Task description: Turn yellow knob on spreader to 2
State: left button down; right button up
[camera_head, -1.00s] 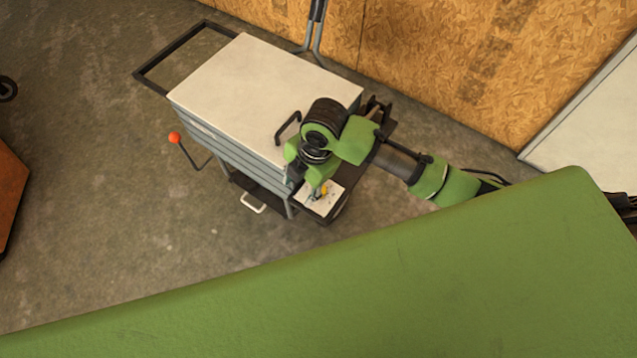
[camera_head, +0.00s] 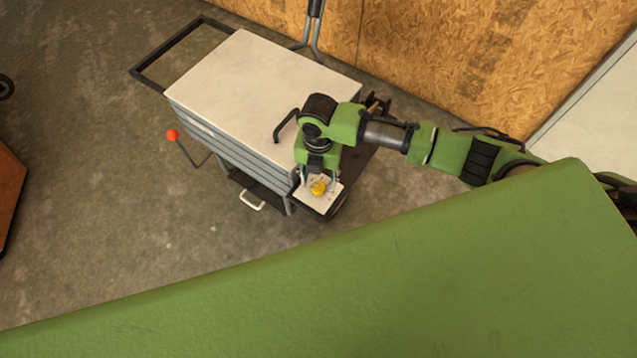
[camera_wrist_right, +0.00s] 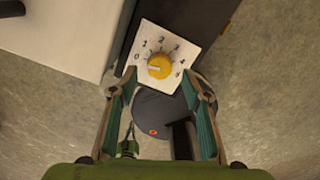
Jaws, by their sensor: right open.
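The yellow knob (camera_head: 318,188) sits on a white dial plate (camera_head: 312,204) at the front corner of the grey cart in the head view. In the right wrist view the yellow knob (camera_wrist_right: 159,66) is in the middle of the numbered plate (camera_wrist_right: 184,47). A pale mark on the knob appears to face left, near the 0. My right gripper (camera_head: 319,180) is just behind the knob in the head view. In the wrist view my right gripper (camera_wrist_right: 164,78) is open, its fingers apart on either side below the knob, not touching it. My left gripper is out of view.
The cart's pale top (camera_head: 255,85) has a black handle (camera_head: 286,125) near its right edge. A red-tipped lever (camera_head: 173,135) sticks out on the left. A wooden wall (camera_head: 460,60) stands behind. A dark round part (camera_wrist_right: 158,108) lies beneath my fingers in the wrist view.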

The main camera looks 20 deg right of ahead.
aim_at(319, 186)
jog(key=shift+f, duration=1.95)
jog(key=c, duration=1.1)
